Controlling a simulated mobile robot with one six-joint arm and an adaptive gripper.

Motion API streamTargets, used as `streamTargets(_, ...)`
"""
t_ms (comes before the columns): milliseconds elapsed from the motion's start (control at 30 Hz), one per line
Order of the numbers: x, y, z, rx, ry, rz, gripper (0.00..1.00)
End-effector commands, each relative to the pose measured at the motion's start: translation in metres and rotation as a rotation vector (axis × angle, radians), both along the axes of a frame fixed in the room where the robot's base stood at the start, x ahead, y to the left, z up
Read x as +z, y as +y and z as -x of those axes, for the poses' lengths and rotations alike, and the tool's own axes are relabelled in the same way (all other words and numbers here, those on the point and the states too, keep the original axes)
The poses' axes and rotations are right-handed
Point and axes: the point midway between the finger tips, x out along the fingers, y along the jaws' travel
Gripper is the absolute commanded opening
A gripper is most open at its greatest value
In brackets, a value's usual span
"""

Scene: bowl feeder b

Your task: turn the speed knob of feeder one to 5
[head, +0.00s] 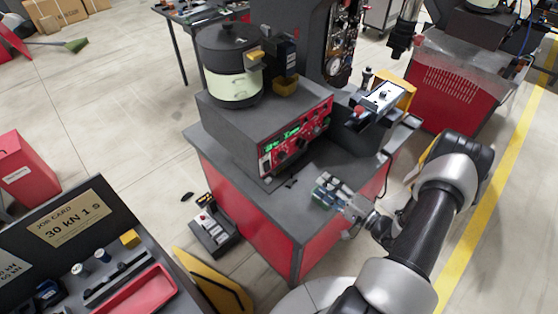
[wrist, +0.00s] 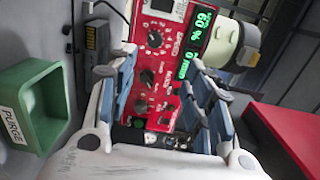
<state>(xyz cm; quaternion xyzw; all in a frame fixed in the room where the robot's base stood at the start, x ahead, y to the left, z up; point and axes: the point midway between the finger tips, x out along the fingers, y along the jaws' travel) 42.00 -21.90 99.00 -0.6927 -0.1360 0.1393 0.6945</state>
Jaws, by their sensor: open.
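The feeder's red control panel (head: 297,134) is on the front of the grey box under the bowl in the head view. The panel (wrist: 168,60) also shows in the wrist view, turned on its side. It has a lit green display (wrist: 200,33) and several black knobs, among them an upper knob (wrist: 154,40) and a middle knob (wrist: 148,77). I cannot tell surely which is the speed knob or read its setting. My gripper (head: 328,188) is open and empty in front of the panel, apart from it. In the wrist view its fingers (wrist: 162,88) frame the panel.
The bowl (head: 232,75) stands on top of the feeder box. A red and grey cabinet (head: 262,215) carries it. A green bin (wrist: 38,105) marked PURGE is at left in the wrist view. A small tilted control box (head: 380,98) is right of the panel.

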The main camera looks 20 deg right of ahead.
Motion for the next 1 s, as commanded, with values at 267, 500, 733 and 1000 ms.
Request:
streamTargets(267, -0.010, -0.001, -0.012, -0.042, -0.007, 0.004, 0.47)
streamTargets(500, -0.010, 0.018, -0.059, -0.038, -0.007, 0.005, 0.47)
streamTargets(733, -0.009, 0.036, -0.107, -0.038, -0.008, 0.004, 0.47)
streamTargets(1000, -0.010, 0.049, -0.148, -0.042, -0.006, 0.003, 0.47)
